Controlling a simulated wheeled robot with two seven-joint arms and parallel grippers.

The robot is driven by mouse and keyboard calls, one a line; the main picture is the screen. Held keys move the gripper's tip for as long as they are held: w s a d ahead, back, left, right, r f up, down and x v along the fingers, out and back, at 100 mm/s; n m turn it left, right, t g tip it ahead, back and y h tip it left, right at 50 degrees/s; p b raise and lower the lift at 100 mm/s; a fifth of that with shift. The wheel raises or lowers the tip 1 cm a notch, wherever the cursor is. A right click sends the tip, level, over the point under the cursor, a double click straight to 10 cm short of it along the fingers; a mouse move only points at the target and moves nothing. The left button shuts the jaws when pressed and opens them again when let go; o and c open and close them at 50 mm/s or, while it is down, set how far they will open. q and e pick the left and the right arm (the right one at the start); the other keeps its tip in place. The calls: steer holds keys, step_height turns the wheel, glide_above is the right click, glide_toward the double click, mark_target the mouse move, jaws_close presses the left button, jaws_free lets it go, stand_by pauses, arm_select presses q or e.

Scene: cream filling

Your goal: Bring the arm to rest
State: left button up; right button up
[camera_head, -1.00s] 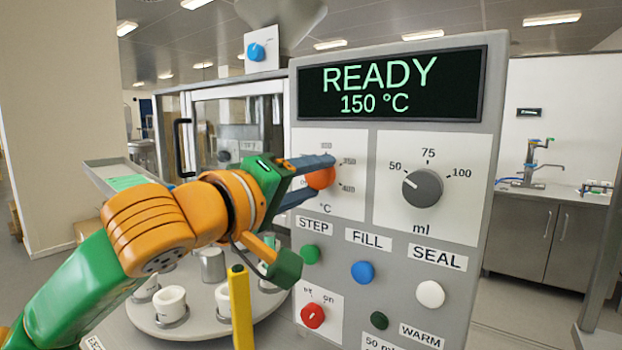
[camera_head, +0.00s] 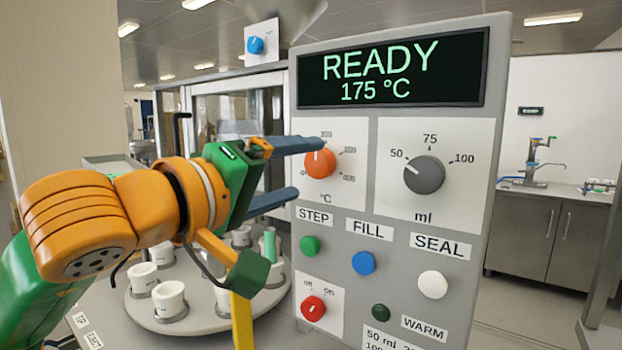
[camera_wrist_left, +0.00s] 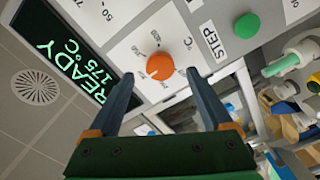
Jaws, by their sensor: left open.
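My left gripper (camera_head: 298,172) is open, its two dark fingers spread in front of the control panel, just left of the orange temperature knob (camera_head: 320,163). In the left wrist view the open gripper (camera_wrist_left: 165,95) has the orange knob (camera_wrist_left: 160,66) beyond and between its fingertips, with nothing held. The knob's white mark points up, slightly left. The display (camera_head: 393,77) reads READY and 175 °C. My right gripper is not in view.
The panel also carries a grey ml knob (camera_head: 424,175), green, blue and white buttons and a red switch (camera_head: 313,309). A round turntable (camera_head: 205,318) with white cups stands below my left arm. A yellow post (camera_head: 242,320) rises near the forearm.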

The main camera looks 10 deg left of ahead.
arm_select(q)
steer(key=v, duration=0.3)
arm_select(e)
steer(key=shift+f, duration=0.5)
